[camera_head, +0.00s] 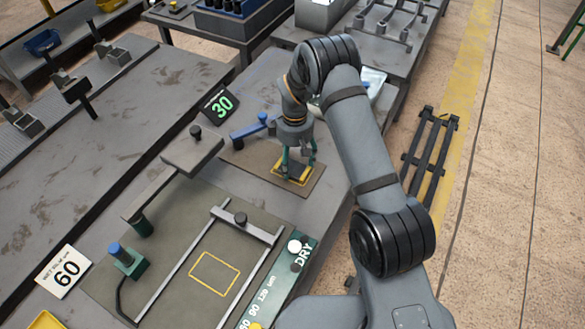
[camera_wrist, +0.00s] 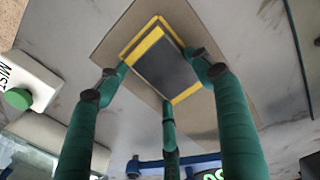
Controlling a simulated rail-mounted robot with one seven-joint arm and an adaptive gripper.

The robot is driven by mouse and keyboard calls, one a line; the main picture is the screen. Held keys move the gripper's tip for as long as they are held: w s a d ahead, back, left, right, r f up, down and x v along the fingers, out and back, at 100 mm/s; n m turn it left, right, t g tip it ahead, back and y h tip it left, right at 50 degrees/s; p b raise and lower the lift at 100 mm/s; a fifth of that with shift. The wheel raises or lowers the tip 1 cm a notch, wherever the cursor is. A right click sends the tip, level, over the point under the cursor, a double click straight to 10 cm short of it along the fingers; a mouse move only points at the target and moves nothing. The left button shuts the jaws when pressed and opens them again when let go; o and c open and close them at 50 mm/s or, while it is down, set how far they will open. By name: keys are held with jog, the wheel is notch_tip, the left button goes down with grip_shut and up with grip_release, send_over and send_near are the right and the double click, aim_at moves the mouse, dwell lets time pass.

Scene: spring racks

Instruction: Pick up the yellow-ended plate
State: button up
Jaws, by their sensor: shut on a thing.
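The yellow-ended plate (camera_wrist: 166,66) has a dark grey middle and a yellow band at each end. In the head view the plate (camera_head: 289,173) shows partly under my gripper (camera_head: 298,162), over a brown mat (camera_head: 309,188). In the wrist view my gripper (camera_wrist: 157,82) has three green fingers with dark tips, placed around the plate's edges and shut on it. A thin yellow line shows beside the plate's upper left edge on the mat. I cannot tell whether the plate touches the mat or is slightly above it.
A black sign reading 30 (camera_head: 219,104) and a blue bar (camera_head: 248,130) stand near the mat. A fixture board with an empty yellow outline (camera_head: 214,273) lies in front. A green DRY panel (camera_head: 277,284) is at its right.

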jog(key=c, duration=0.6)
jog(key=shift+c, duration=0.6)
jog(key=shift+w+r, duration=0.1)
jog(key=shift+r, duration=0.05)
